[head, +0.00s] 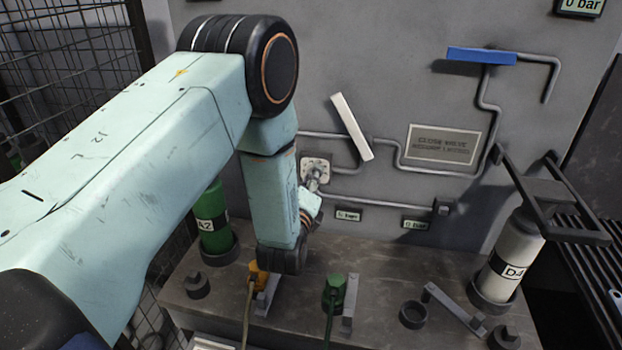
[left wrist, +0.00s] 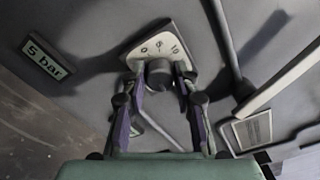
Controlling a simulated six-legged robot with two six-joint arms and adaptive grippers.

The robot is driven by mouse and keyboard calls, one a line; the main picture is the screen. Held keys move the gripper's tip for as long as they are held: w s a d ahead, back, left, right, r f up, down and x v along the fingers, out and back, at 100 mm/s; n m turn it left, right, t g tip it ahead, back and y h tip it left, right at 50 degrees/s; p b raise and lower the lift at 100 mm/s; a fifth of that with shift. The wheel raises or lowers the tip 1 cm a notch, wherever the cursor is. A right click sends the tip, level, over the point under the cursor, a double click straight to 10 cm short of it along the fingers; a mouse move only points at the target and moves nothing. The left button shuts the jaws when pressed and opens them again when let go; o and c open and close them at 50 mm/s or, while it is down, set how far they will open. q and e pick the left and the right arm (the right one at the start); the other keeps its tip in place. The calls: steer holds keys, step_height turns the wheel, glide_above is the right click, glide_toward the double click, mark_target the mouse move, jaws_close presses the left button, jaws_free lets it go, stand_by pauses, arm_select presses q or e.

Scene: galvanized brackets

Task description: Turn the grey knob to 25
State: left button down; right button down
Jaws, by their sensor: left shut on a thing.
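The grey knob (left wrist: 158,74) sits on a pale dial plate (left wrist: 150,46) on the grey wall panel. The printed numbers are small, and the knob's pointer cannot be made out. My left gripper (left wrist: 160,80) is shut on the knob, with a finger on each side of it. In the head view the left gripper (head: 314,184) is at the dial plate (head: 315,165), and the knob is largely hidden there. A small display (left wrist: 48,59) beside the dial reads 5 bar. My right gripper is not in view.
A white lever (head: 351,127) and a blue lever (head: 481,56) are on wall pipes right of the dial. A green bottle (head: 213,217) and a white bottle (head: 507,262) stand on the bench (head: 385,275).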

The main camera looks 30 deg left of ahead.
arm_select(q)
steer(key=shift+w+a+r, duration=0.1)
steer(key=shift+w+r, duration=0.1)
steer(key=shift+r, duration=0.1)
steer(key=c, duration=1.4)
jaws_free()
steer(key=o, duration=0.4)
steer(key=shift+f, duration=0.25)
steer(key=shift+s, duration=0.2)
steer(key=v, duration=1.1)
steer(key=shift+s, duration=0.4)
